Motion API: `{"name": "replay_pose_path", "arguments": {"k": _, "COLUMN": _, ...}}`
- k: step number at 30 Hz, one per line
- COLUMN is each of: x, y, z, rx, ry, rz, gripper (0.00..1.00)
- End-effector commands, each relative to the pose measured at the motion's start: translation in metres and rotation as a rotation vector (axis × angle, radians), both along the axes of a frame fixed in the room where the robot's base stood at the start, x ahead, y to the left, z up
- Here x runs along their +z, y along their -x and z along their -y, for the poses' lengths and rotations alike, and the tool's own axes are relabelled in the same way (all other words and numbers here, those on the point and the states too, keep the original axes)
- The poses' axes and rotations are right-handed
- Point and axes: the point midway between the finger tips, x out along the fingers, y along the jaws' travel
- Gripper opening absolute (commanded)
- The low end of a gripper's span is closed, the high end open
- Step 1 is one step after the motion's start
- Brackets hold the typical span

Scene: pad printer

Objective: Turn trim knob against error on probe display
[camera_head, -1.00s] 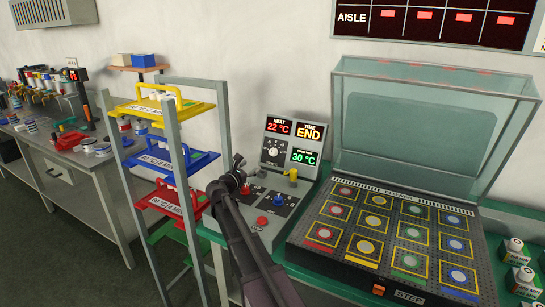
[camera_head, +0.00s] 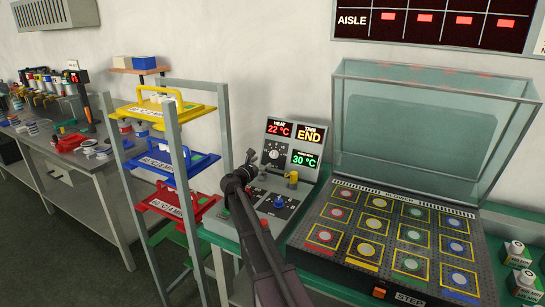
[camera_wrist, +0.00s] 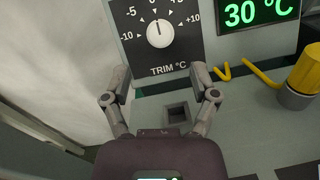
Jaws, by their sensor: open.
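The trim knob (camera_head: 273,154) is a white dial on a black plate on the upright panel. In the wrist view the knob (camera_wrist: 160,33) has its pointer roughly straight up, above the words TRIM °C. The green probe display (camera_head: 304,158) reads 30 °C; the wrist view shows it too (camera_wrist: 257,11). My gripper (camera_head: 250,158) is just left of the knob plate in the head view. In the wrist view my gripper (camera_wrist: 160,75) is open and empty, its fingers apart below the knob and not touching it.
The red HEAT display (camera_head: 279,127) reads 22 °C and the time display (camera_head: 309,134) reads END. A yellow-capped part (camera_head: 292,176) stands right of the knob. A rack with coloured trays (camera_head: 168,107) is close on the left. An open-lidded heater (camera_head: 390,235) stands on the right.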

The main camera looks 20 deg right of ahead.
Motion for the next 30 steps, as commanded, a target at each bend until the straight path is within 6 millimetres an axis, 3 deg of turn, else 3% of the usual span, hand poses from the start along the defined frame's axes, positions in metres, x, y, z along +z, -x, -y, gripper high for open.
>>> {"name": "replay_pose_path", "arguments": {"k": 6, "x": 0.0, "y": -0.021, "z": 0.03, "rx": -0.002, "ry": 0.0, "rz": 0.0, "gripper": 0.76}}
{"name": "replay_pose_path", "arguments": {"k": 15, "x": 0.0, "y": -0.038, "z": 0.057, "rx": -0.002, "ry": 0.0, "rz": 0.0, "gripper": 0.76}}
{"name": "replay_pose_path", "arguments": {"k": 29, "x": 0.0, "y": -0.041, "z": 0.064, "rx": -0.001, "ry": 0.0, "rz": 0.0, "gripper": 0.76}}
{"name": "replay_pose_path", "arguments": {"k": 30, "x": 0.0, "y": -0.041, "z": 0.064, "rx": -0.002, "ry": 0.0, "rz": 0.0, "gripper": 0.67}}
